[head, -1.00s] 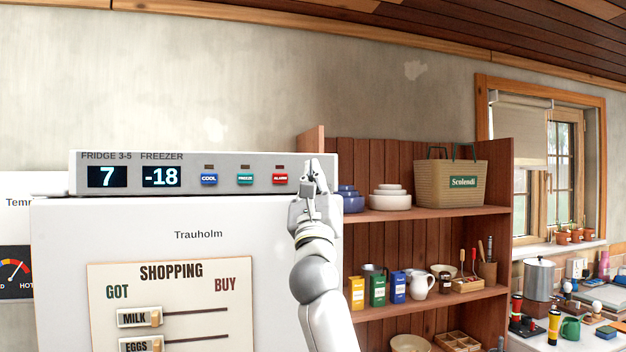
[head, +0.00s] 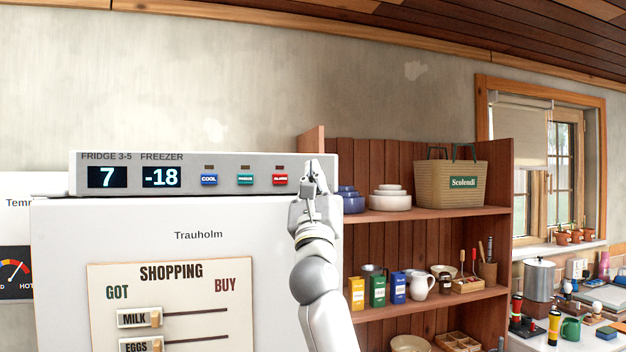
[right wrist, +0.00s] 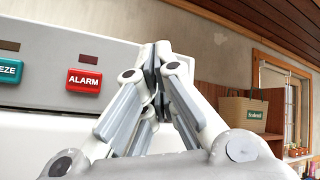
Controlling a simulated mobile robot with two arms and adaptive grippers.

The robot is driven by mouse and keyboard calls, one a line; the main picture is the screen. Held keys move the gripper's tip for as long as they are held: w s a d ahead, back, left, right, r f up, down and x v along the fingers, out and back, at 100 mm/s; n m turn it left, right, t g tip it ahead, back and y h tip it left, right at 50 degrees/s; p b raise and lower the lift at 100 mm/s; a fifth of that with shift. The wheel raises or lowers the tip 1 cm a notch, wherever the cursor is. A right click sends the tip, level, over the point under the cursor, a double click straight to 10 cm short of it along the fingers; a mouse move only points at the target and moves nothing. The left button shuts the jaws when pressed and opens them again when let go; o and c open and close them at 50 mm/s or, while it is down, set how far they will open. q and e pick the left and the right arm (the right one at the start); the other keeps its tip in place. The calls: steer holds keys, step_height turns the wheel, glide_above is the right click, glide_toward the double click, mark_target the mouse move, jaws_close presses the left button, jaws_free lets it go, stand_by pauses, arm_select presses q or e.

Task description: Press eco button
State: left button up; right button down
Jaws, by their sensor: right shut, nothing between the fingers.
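The fridge control panel (head: 125,160) runs along the top of the white fridge. It has a blue COOL button (head: 209,180), a teal FREEZE button (head: 245,180) and a red ALARM button (head: 280,179). I see no button labelled eco; a fourth spot may be hidden behind my right gripper (head: 314,165). That gripper is shut and empty, in front of the panel's right end, right of the ALARM button. In the right wrist view, the ALARM button (right wrist: 84,80) is left of the fingertips (right wrist: 158,50). I cannot tell whether the fingertips touch the panel. My left gripper is not in view.
The white fridge (head: 200,249) carries a shopping board (head: 180,285) with MILK and EGGS sliders. A wooden shelf (head: 430,222) with bowls, a basket (head: 450,185) and tins stands to the right. The wall above the panel is clear.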

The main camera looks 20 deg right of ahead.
steer(key=shift+w, duration=0.2)
steer(key=shift+w, duration=0.25)
stand_by(0.4)
steer(key=shift+s+p, duration=0.5)
steer(key=shift+p, duration=0.2)
